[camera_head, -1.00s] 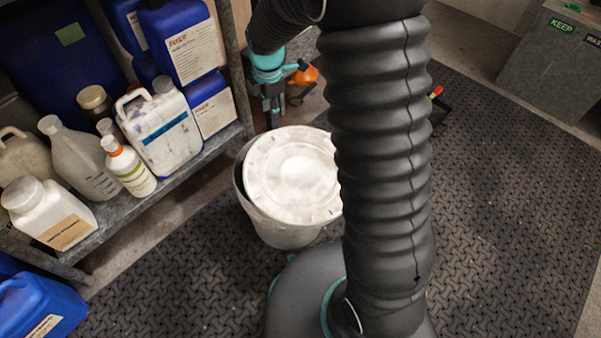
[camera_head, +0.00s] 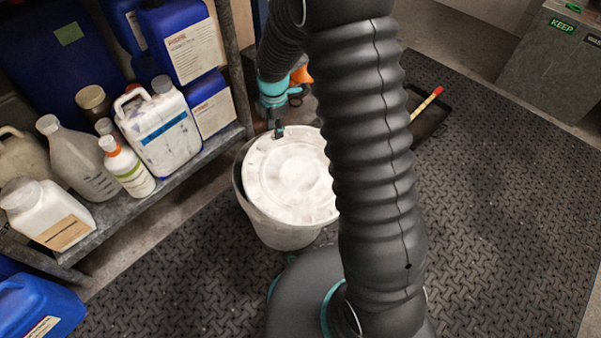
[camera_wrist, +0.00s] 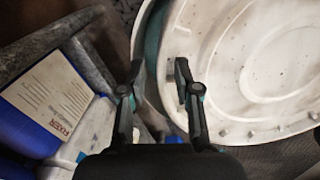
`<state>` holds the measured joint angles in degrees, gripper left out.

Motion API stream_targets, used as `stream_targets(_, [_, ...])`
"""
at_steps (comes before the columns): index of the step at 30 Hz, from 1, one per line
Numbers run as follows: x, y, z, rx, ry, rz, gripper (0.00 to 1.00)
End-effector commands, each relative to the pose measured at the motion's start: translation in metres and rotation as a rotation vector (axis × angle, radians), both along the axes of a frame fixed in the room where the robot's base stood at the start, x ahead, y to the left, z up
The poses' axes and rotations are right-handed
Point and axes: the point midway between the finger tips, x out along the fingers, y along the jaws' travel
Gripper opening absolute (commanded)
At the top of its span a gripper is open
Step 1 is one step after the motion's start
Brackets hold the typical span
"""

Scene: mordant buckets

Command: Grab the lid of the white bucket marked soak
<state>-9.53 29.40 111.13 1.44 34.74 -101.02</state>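The white bucket (camera_head: 283,234) stands on the floor mat right of the shelf. Its round, smudged white lid (camera_head: 296,180) lies on top, set off to the right, leaving a dark gap along the left rim. No "soak" marking is readable. My gripper (camera_head: 279,132) is at the lid's far edge. In the wrist view my gripper (camera_wrist: 160,82) is open and empty. One finger shows over the lid (camera_wrist: 225,75), the other outside its edge by the bucket rim (camera_wrist: 140,42). I cannot tell whether either finger touches. My arm hides the lid's right side.
A metal shelf (camera_head: 172,184) at left holds several bottles and blue canisters. A blue canister (camera_head: 35,305) stands at lower left. A dark tray with a red-tipped stick (camera_head: 428,103) lies beyond my arm. A grey bin marked KEEP (camera_head: 550,70) stands at upper right. The mat at right is clear.

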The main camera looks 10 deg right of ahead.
Motion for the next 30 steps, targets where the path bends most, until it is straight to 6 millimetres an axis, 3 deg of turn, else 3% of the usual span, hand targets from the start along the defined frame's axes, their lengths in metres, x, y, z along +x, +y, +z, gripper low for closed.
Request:
stream_targets(2, [0.0, 0.0, 0.0, 0.0, 0.0, 0.0, 0.27])
stream_targets(5, [0.0, 0.0, 0.0, 0.0, 0.0, 0.0, 0.02])
stream_targets(6, [0.0, 0.0, 0.0, 0.0, 0.0, 0.0, 0.0])
stream_targets(22, [0.0, 0.0, 0.003, 0.0, -0.001, -0.001, 0.0])
stream_targets(26, [0.001, 0.0, 0.012, 0.001, -0.003, -0.001, 0.0])
stream_targets(30, [0.001, 0.0, 0.034, 0.001, -0.005, -0.001, 0.0])
